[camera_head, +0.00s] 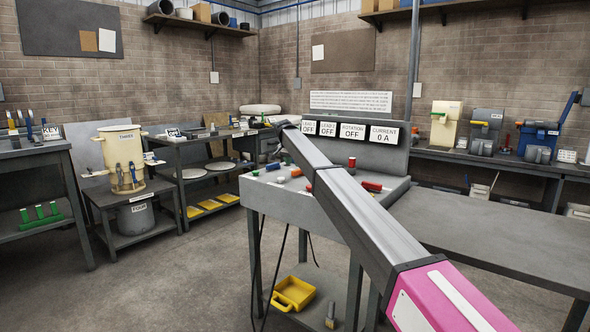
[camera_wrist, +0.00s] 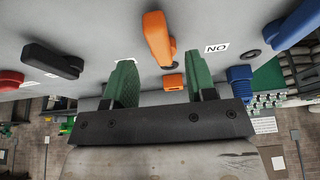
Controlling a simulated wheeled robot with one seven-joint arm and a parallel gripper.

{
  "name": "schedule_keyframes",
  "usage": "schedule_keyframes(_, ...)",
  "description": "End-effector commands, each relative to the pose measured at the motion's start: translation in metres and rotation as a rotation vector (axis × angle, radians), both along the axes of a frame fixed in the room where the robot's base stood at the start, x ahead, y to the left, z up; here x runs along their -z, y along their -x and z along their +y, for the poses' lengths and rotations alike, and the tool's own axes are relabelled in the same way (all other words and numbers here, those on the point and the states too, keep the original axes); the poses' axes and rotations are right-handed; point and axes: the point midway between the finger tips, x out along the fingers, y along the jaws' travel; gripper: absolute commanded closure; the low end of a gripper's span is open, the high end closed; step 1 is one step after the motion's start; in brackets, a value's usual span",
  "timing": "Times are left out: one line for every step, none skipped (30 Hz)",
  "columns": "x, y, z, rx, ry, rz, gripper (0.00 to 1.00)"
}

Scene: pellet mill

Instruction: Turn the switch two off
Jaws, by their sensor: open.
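In the wrist view an orange switch handle (camera_wrist: 157,38) sticks out from a pale grey panel, beside an upside-down ON label (camera_wrist: 217,48). My gripper (camera_wrist: 160,66) has two green fingers, open, one on each side of the handle's line; the gap between them holds nothing I can see gripped. A small orange piece (camera_wrist: 173,81) also shows between the fingers. I cannot read which handle is switch two. In the head view my arm crosses the control desk (camera_head: 258,190) and its gripper is not clear.
A black handle (camera_wrist: 50,60), a red handle (camera_wrist: 10,80) and blue handles (camera_wrist: 240,78) flank the orange one. On the desk, signs (camera_head: 352,131) read OFF, and a current sign (camera_head: 383,135) reads 0 A. A grey table (camera_head: 480,230) stands at right.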

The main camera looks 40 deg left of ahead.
Motion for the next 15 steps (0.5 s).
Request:
schedule_keyframes(-0.011, 0.004, 0.0, 0.001, -0.001, -0.001, 0.49)
schedule_keyframes(-0.017, 0.006, 0.0, 0.001, -0.001, -0.001, 0.49)
schedule_keyframes(-0.023, 0.009, 0.0, 0.001, -0.001, -0.001, 0.49)
schedule_keyframes(-0.028, 0.011, 0.0, 0.001, -0.001, -0.001, 0.49)
schedule_keyframes(-0.033, 0.013, 0.0, 0.001, -0.001, -0.001, 0.49)
schedule_keyframes(-0.038, 0.015, 0.001, 0.001, -0.001, -0.001, 0.49)
schedule_keyframes(-0.042, 0.017, 0.001, 0.001, -0.001, -0.001, 0.49)
schedule_keyframes(-0.045, 0.018, 0.001, 0.001, -0.001, -0.001, 0.49)
schedule_keyframes(-0.049, 0.02, 0.001, 0.002, -0.001, 0.0, 0.49)
schedule_keyframes(-0.051, 0.021, 0.001, 0.002, -0.001, 0.0, 0.49)
schedule_keyframes(-0.052, 0.021, 0.001, 0.002, -0.001, 0.0, 0.49)
schedule_keyframes(-0.053, 0.022, 0.001, 0.001, 0.0, 0.0, 0.49)
schedule_keyframes(-0.053, 0.022, 0.001, 0.001, 0.0, 0.0, 0.49)
schedule_keyframes(-0.053, 0.022, 0.001, 0.001, 0.001, 0.0, 0.49)
schedule_keyframes(-0.053, 0.022, 0.001, 0.001, 0.001, 0.0, 0.49)
